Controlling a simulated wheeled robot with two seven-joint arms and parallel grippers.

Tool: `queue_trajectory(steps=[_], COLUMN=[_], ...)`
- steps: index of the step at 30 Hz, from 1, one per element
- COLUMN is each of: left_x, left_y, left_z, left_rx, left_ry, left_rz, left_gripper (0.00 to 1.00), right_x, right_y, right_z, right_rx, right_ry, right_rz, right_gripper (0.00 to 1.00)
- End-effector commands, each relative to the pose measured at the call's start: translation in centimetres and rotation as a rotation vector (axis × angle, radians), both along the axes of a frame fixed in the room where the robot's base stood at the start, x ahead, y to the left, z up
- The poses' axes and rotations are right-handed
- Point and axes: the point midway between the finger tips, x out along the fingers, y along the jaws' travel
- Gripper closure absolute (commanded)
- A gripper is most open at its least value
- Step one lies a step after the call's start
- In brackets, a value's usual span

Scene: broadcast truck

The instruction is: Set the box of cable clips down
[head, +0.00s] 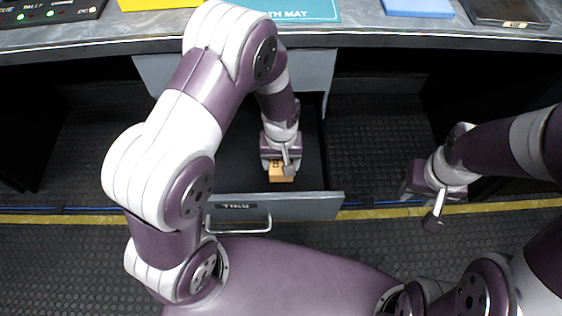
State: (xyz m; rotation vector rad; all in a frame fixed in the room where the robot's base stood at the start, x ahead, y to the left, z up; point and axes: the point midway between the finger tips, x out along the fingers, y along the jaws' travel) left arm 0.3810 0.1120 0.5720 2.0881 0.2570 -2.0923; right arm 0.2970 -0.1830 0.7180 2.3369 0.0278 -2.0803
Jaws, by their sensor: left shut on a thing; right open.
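The box of cable clips (281,172) is small and orange-tan, with a dark mark on it. My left gripper (282,165) is shut on it and partly hides it. The gripper points down inside the open drawer (274,206), close behind its front panel. I cannot tell whether the box touches the drawer floor. My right gripper (434,212) is open and empty, out over the floor right of the drawer.
The drawer has a metal handle (240,222) and a label on its front. The desk (400,41) runs along the top and carries a teal mat (300,9), a blue pad (418,7), a dark tablet (508,12) and a control panel (45,12). The dark floor (90,160) is clear.

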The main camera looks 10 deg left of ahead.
Motion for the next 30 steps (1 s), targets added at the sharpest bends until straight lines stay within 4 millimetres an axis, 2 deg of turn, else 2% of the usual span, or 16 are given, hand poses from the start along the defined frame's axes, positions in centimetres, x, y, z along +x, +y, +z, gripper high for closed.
queue_trajectory(steps=[8, 9, 11, 20, 23, 30], left_x=[0.0, 0.0, 0.0, 0.1, 0.1, 0.1], left_y=[0.0, 0.0, 0.0, 0.0, 0.0, 0.0], left_z=[-0.2, -0.2, -0.1, 0.2, 1.8, 8.4], left_rx=[0.0, 0.0, 0.0, -0.001, -0.001, -0.001], left_ry=[-0.001, -0.001, -0.001, -0.001, -0.003, -0.003], left_rz=[0.0, 0.0, 0.0, 0.0, 0.0, 0.0], left_gripper=[0.7, 0.22, 0.06, 0.06, 0.06, 0.06], right_x=[0.0, 0.0, 0.0, 0.0, 0.0, 0.0], right_y=[0.0, 0.0, 0.0, 0.0, 0.0, 0.0], right_z=[0.0, 0.1, 0.1, 0.2, 1.0, 3.4], right_rx=[0.0, 0.0, 0.0, 0.0, 0.0, 0.0], right_ry=[-0.001, -0.001, -0.001, 0.0, 0.0, -0.001], right_rz=[0.0, 0.0, 0.0, 0.0, 0.0, 0.0], right_gripper=[0.57, 0.57, 0.57, 0.57, 0.57, 0.57])
